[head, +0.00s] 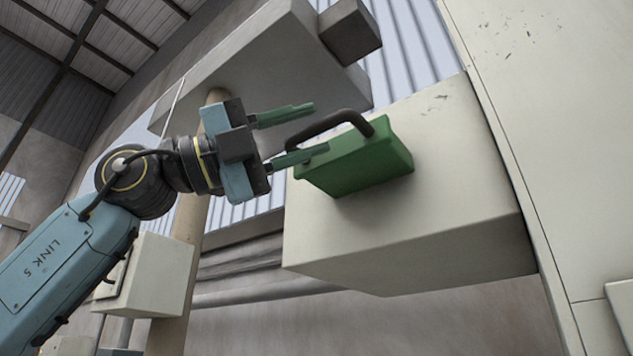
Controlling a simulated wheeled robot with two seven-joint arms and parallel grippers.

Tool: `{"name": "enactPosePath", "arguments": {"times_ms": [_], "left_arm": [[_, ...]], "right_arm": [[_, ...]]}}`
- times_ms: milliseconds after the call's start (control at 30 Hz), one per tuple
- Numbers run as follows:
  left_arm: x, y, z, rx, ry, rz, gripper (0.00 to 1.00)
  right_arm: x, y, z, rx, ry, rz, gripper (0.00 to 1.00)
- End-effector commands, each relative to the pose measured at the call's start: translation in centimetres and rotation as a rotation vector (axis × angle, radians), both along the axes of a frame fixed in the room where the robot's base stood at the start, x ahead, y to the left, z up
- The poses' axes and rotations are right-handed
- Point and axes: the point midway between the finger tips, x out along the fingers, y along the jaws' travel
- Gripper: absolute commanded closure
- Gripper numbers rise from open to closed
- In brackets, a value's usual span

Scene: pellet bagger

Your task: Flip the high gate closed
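A green block (362,165) with a dark curved handle (328,122) sits on the face of a pale box-shaped housing (440,215); it looks like the high gate. My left gripper (308,130) is at the left end of the block, pointing right. Its two green fingers are spread apart, one above the handle and one below it, overlapping the block's upper left edge in the picture. I cannot tell whether the fingers touch the handle. My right gripper is not in view.
A large pale panel (550,130) stands on the right, beside the housing. A grey box-like structure (265,65) hangs above and behind the gripper. A tan post (185,255) and a small pale box (158,275) stand at lower left.

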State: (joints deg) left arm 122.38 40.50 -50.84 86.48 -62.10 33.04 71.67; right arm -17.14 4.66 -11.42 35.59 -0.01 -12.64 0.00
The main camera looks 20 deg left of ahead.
Motion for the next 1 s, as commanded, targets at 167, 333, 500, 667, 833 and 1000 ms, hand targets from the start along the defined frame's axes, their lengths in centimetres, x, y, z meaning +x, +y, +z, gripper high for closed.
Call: {"name": "enactPosePath", "arguments": {"times_ms": [167,333,500,667,833,1000], "left_arm": [[0.6,-1.6,0.9,0.0,0.001,0.0,0.64],[0.7,-2.0,0.9,-0.002,0.001,0.0,0.64],[0.7,-2.0,0.9,-0.001,0.0,0.0,0.64],[0.7,-1.9,0.9,-0.001,0.001,0.0,0.82],[0.8,-1.9,0.9,-0.001,0.001,0.0,1.0],[0.8,-1.9,0.9,-0.001,0.001,0.0,1.0]], "right_arm": [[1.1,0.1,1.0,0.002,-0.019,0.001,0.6],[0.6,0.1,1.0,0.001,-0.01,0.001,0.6],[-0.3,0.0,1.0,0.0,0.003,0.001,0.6],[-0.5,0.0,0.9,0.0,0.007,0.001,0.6],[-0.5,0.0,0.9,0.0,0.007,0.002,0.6],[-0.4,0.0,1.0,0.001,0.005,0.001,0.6]]}}
